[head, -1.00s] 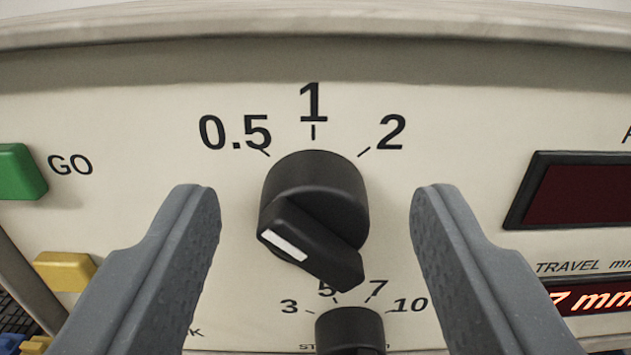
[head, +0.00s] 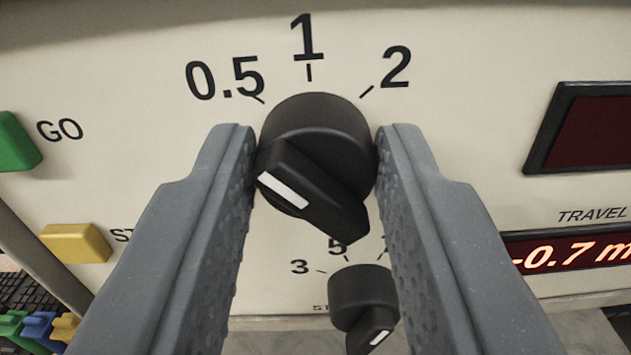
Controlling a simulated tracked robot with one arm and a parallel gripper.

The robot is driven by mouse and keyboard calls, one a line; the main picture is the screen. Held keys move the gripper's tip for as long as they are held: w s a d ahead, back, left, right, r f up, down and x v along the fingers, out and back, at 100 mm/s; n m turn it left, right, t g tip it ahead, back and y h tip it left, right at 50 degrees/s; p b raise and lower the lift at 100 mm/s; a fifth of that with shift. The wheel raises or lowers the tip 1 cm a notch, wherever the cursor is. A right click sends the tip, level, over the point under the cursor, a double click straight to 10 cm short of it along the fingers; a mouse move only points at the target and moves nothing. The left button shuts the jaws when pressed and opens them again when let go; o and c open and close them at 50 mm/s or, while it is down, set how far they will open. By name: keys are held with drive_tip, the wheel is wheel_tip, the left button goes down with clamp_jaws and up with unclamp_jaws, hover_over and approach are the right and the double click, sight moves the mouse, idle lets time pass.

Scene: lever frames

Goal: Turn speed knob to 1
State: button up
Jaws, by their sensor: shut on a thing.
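The black speed knob (head: 318,130) is in the middle of the head view on the cream panel, below the marks 0.5, 1 and 2. Its grip bar slants, and the end with the white line points to the upper left, toward the 0.5 side. My gripper (head: 316,150) has one grey finger on each side of the knob and is shut on it. The fingers hide parts of the panel at both sides.
A second black knob (head: 363,300) with its own scale sits just below, between my fingers. A green GO button (head: 15,142) and a yellow button (head: 76,243) are at the left. A dark display (head: 590,135) and a travel readout (head: 575,250) are at the right.

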drive_tip(key=m+b, duration=0.1)
drive_tip(key=m, duration=0.2)
drive_tip(key=shift+f+m, duration=0.15)
drive_tip(key=shift+m, duration=0.25)
drive_tip(key=m, duration=0.4)
drive_tip(key=shift+d, duration=0.1)
idle(0.4)
drive_tip(key=o, duration=1)
drive_tip(key=s+b, duration=0.1)
drive_tip(key=s, duration=1.2)
drive_tip(key=shift+s+b, duration=0.35)
drive_tip(key=shift+s, duration=0.05)
